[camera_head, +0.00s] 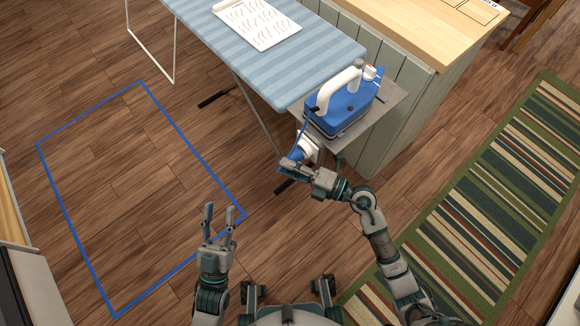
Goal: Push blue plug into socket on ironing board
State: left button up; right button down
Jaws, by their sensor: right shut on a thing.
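The ironing board (285,75) has a blue striped cover and stands at the upper middle. A blue and white iron (341,104) rests on the metal plate (384,112) at its near end. A white socket (308,146) sits under the front edge of that plate. The blue plug (287,166) is at the socket's near side, on a blue cord (304,127) running up toward the iron. My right gripper (295,168) is shut on the blue plug, its fingers covering part of it. I cannot tell how deep the plug sits. My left gripper (219,215) is open and empty, over the floor.
A wooden-topped cabinet (420,30) stands behind and right of the board. A striped rug (500,170) lies at the right. A blue outline (93,243) marks clear wooden floor at the left. A white patterned cloth or sheet (258,24) lies on the board.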

aim_at(298, 161)
dwell(0.3)
jog(key=shift+w+d, duration=0.6)
jog(key=shift+d, duration=0.2)
dwell(0.4)
jog(key=shift+w+d+r, duration=0.2)
jog(key=shift+w+d, duration=0.05)
dwell(0.5)
jog(key=c, duration=1.1)
grip_release()
jog(key=o, duration=0.4)
jog(key=shift+w+f, duration=0.1)
jog(key=shift+d, duration=0.15)
jog(key=shift+o, duration=0.3)
jog(key=o, duration=0.4)
jog(key=shift+o, duration=0.2)
jog(key=shift+f, duration=0.1)
